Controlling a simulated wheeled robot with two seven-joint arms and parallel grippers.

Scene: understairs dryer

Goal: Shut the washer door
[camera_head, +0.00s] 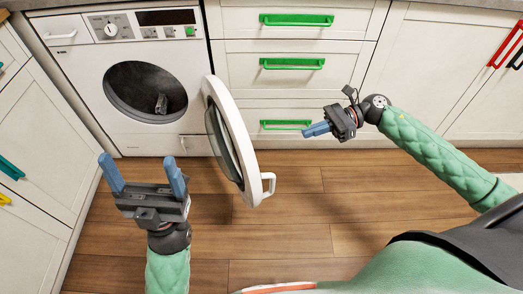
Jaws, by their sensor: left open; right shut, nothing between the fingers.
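The white washer (187,52) stands at the back left, built in under the counter. Its round door (236,130) is swung wide open towards me, hinged at the right of the dark drum opening (125,90). The door's white handle (269,184) sticks out at its near lower edge. My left gripper (144,174) is open and empty, in front of the washer and left of the door, apart from it. My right gripper (317,129) is shut and empty, to the right of the door with a gap between them. A small grey item (161,103) shows in the drum opening.
White drawers with green handles (296,20) stand right of the washer. A cabinet with red and black handles (505,43) is at the far right, and another cabinet (38,150) is at the left. The wooden floor (335,205) is clear.

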